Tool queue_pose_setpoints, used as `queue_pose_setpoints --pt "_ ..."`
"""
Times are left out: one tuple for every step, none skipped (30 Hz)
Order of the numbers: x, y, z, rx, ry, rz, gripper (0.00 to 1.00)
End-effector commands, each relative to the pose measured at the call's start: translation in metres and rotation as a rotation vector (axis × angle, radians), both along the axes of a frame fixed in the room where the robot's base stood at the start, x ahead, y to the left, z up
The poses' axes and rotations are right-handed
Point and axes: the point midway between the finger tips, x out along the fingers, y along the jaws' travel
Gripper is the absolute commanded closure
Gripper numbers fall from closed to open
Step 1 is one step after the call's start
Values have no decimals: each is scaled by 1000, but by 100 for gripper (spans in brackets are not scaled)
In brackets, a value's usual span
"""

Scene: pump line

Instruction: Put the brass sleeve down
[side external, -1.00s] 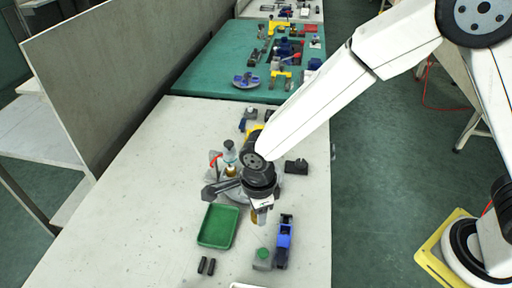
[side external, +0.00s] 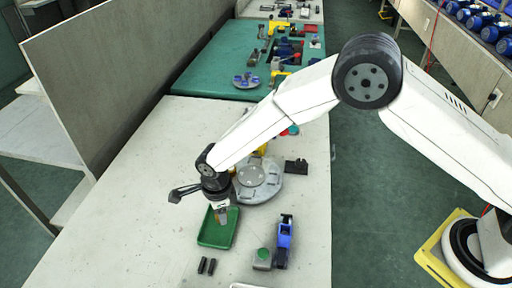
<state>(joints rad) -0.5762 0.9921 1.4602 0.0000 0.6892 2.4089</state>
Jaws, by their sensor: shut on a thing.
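My gripper (side external: 221,210) points down over the upper part of the green tray (side external: 206,241). It is shut on the brass sleeve (side external: 223,218), of which only a small brownish-gold bit shows at the fingertips. The sleeve appears inside the tray's outline in this side external view. I cannot tell whether it touches the tray floor or hangs just above it. The visible part of the tray is otherwise empty.
A round grey fixture (side external: 267,188) stands just behind and right of the tray. A blue device (side external: 284,240) and a grey block with a green button (side external: 262,258) are at right. The table's left side is clear.

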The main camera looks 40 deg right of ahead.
Motion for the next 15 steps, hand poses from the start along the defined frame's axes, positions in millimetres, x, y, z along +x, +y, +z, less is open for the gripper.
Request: queue_pose_setpoints --pt "3 1 -4 0 0 0 96" --pt "4 2 -5 -1 0 0 96" --pt "5 2 -7 0 0 0 96" --pt "6 3 -7 0 0 0 96" --pt "6 3 -8 0 0 0 96" --pt "7 3 -9 0 0 0 96" --pt "7 3 -9 0 0 0 96" --pt "7 3 -9 0 0 0 96" --pt "7 3 -9 0 0 0 96" --pt "7 3 -9 0 0 0 96" --pt "7 4 -9 0 0 0 96" --pt "7 4 -10 0 0 0 96" --pt "8 4 -10 0 0 0 96" --pt "8 4 -11 -1 1 0 96" --pt "9 5 -13 -1 1 0 96"
